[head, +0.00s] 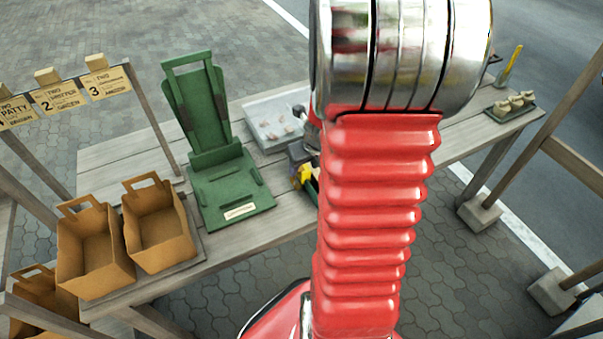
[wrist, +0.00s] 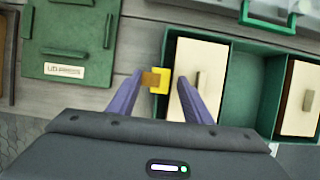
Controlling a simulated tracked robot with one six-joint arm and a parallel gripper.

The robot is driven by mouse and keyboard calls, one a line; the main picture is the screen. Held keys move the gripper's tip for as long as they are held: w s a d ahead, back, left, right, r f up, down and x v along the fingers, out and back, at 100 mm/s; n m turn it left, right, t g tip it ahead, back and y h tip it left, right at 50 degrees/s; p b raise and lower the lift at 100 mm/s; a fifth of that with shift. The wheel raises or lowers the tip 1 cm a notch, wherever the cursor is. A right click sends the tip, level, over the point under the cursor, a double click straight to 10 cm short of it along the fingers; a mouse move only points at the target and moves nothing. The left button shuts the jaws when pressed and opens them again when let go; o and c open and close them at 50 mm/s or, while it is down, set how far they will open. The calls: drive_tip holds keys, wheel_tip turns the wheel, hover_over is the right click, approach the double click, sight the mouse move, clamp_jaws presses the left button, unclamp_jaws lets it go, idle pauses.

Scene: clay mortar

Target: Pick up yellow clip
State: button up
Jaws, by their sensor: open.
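The yellow clip (wrist: 162,87) is a small yellow piece on the left rim of a green box, with a brown part beside it on the left. My gripper (wrist: 160,77) is open in the wrist view. Its two purple-grey fingers stand to the left and right of the clip, with gaps showing on both sides. I cannot tell how far the fingertips are above it. In the head view a yellow patch (head: 304,175) shows just left of my red arm, which hides most of the gripper area.
The green box (wrist: 240,78) has compartments with cream panels (wrist: 208,70). A green stand (head: 230,188) with a label is to the left. A pale tray (head: 262,107) lies behind. Two brown paper bags (head: 160,238) stand at the table's left end. Bare wooden planks show between stand and box.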

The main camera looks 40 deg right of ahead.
drive_tip(key=shift+w+f, duration=0.1)
drive_tip(key=shift+f, duration=0.15)
idle(0.4)
drive_tip(key=c, duration=1)
drive_tip(key=shift+c, duration=0.2)
drive_tip(key=shift+r, duration=0.1)
wheel_tip(320, 180, up, 10)
idle(0.7)
wheel_tip(320, 180, up, 4)
hover_over(304, 169)
drive_tip(key=shift+r, duration=0.2)
idle(0.8)
